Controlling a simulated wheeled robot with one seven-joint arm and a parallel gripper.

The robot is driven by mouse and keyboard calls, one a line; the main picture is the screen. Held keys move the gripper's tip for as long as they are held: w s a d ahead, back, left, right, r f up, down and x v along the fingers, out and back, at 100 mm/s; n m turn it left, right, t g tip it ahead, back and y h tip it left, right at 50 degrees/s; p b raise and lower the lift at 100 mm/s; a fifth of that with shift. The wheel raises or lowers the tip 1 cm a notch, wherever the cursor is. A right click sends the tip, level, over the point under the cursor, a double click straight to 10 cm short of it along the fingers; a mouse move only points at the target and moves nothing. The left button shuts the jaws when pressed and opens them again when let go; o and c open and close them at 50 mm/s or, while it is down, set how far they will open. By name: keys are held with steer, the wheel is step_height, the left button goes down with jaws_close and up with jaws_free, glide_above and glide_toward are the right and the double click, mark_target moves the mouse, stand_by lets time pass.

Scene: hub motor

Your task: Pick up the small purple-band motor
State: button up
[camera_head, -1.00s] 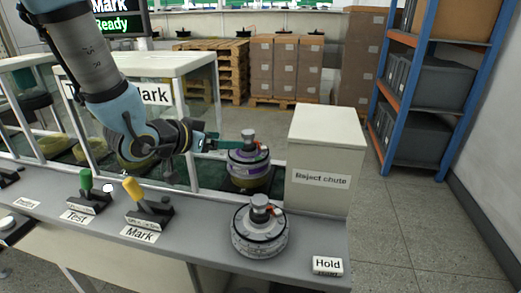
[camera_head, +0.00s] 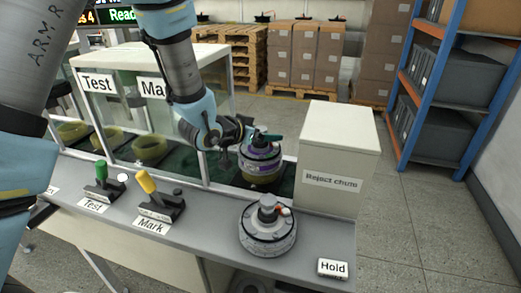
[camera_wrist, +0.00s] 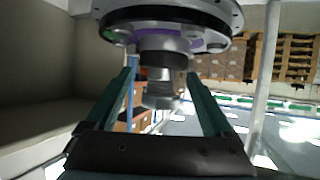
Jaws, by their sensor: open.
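The small purple-band motor (camera_head: 261,162) stands upright on a yellowish round holder (camera_head: 258,182) behind the counter, left of the reject chute. My gripper (camera_head: 264,137) is at its top, reaching in from the left. In the wrist view, the purple band (camera_wrist: 150,33) shows at the top and the motor's shaft (camera_wrist: 163,75) points down the picture, between my gripper's two green fingers (camera_wrist: 160,76). The fingers are open, with a visible gap to the shaft on both sides. In the head view the shaft is mostly hidden by the gripper.
A grey motor (camera_head: 267,232) stands on the counter in front. The reject chute box (camera_head: 335,155) is close on the right. A yellow Mark lever (camera_head: 147,182), a green Test lever (camera_head: 101,172) and a Hold button (camera_head: 332,268) are on the counter. A glass-sided enclosure (camera_head: 150,52) stands left.

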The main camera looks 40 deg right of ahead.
steer(key=shift+w+d+f, duration=0.15)
steer(key=shift+d+f, duration=0.15)
steer(key=shift+d, duration=0.3)
steer(key=shift+c, duration=0.3)
jaws_close()
steer(key=shift+r, duration=0.15)
stand_by(0.4)
